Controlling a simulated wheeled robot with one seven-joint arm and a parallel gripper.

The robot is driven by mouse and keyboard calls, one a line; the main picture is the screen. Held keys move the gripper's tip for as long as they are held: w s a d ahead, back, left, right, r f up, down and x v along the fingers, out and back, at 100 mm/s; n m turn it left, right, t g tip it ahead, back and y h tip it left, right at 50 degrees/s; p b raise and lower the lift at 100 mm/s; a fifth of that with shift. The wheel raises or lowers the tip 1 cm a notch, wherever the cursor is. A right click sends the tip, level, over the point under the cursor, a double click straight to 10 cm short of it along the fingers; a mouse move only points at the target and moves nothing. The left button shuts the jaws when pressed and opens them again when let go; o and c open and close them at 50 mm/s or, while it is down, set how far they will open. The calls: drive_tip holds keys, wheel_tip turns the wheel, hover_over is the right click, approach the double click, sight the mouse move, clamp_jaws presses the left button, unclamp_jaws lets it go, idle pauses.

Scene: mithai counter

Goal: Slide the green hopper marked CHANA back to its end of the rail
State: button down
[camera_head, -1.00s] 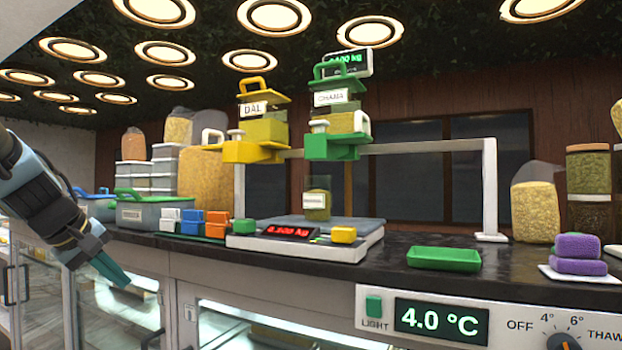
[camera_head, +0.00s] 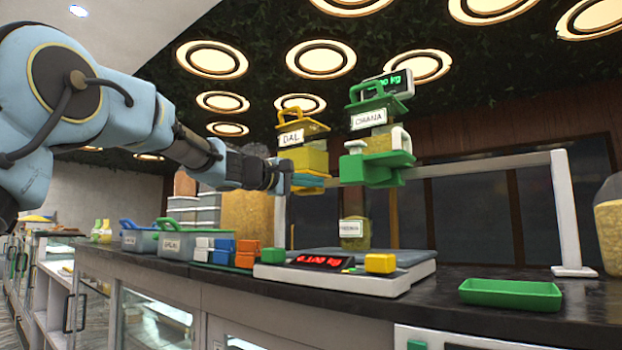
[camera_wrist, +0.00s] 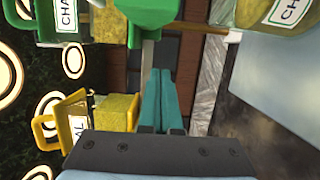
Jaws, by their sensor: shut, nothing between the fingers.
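The green CHANA hopper (camera_head: 378,168) hangs on the white rail (camera_head: 480,168), above the scale and just right of the yellow DAL hopper (camera_head: 312,158). My gripper (camera_head: 305,182) is at the DAL hopper's lower part, left of the green hopper, with its teal fingers partly hard to make out there. In the wrist view my gripper (camera_wrist: 160,75) is shut and empty. Its fingertips point at the green hopper's underside (camera_wrist: 150,25); I cannot tell whether they touch. The yellow hopper (camera_wrist: 110,110) is at lower left there.
A labelled jar (camera_head: 354,232) stands on the scale (camera_head: 400,275) below the green hopper. The rail is clear to the right as far as its white post (camera_head: 568,215). A green tray (camera_head: 510,294), small coloured blocks and lidded tubs stand on the counter.

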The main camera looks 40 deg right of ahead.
sight(345, 183)
drive_tip(key=s+d+p, duration=0.1)
drive_tip(key=d, duration=0.1)
drive_tip(key=s+d+p, duration=0.1)
drive_tip(key=d, duration=0.1)
drive_tip(key=s+d+p, duration=0.1)
drive_tip(key=d, duration=0.1)
drive_tip(key=shift+s+d, duration=0.35)
drive_tip(key=shift+s, duration=0.05)
